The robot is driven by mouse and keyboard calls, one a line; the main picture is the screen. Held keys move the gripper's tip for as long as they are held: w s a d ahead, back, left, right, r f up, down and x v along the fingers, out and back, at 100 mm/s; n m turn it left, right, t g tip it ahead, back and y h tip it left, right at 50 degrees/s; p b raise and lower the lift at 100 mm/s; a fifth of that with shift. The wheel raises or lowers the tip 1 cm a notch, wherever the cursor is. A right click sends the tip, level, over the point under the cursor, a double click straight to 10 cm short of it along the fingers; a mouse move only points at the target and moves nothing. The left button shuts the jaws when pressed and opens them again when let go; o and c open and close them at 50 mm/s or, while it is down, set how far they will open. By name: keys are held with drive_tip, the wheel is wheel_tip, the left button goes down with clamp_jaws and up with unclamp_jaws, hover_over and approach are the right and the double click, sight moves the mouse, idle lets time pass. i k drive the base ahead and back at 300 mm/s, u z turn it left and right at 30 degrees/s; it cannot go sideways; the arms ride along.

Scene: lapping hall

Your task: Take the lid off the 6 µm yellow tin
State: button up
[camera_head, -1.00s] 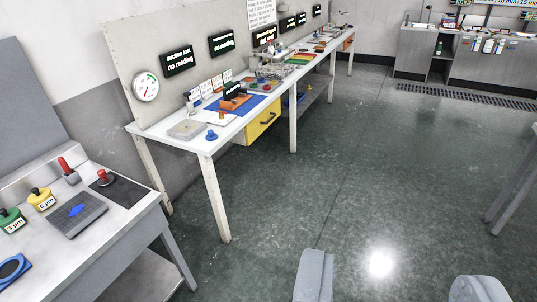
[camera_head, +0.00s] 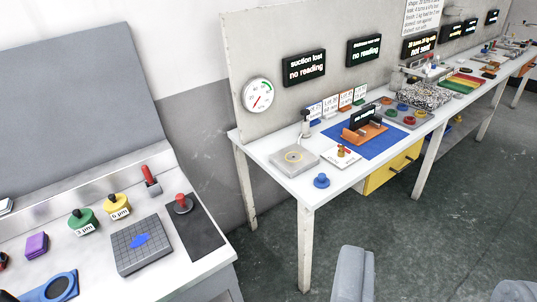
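The 6 µm yellow tin (camera_head: 117,208) stands on the grey bench at the left, with a dark knob on its top and a white "6 µm" label on its front. Its lid appears to be on. A green 3 µm tin (camera_head: 83,222) stands just left of it. My gripper (camera_head: 435,290) shows as two grey fingers at the bottom right edge, spread wide apart with only floor between them. It is open and empty, well to the right of the tin and apart from it.
Beside the tins are a dark gridded plate (camera_head: 142,246) with a blue patch, a red-handled tool (camera_head: 150,181) and a red knob on a black mat (camera_head: 197,232). A purple block (camera_head: 37,245) lies left. A white table (camera_head: 267,165) stands right; open floor (camera_head: 400,215) lies in front.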

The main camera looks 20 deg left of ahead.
sight(114, 203)
drive_tip(key=u, duration=0.5)
drive_tip(key=i, duration=1.05)
drive_tip(key=u, duration=1.3)
drive_tip(key=i, duration=0.65)
drive_tip(key=u, duration=0.3)
drive_tip(key=k, duration=0.9)
drive_tip(key=u, duration=0.15)
drive_tip(key=i, duration=0.9)
drive_tip(key=z, duration=0.05)
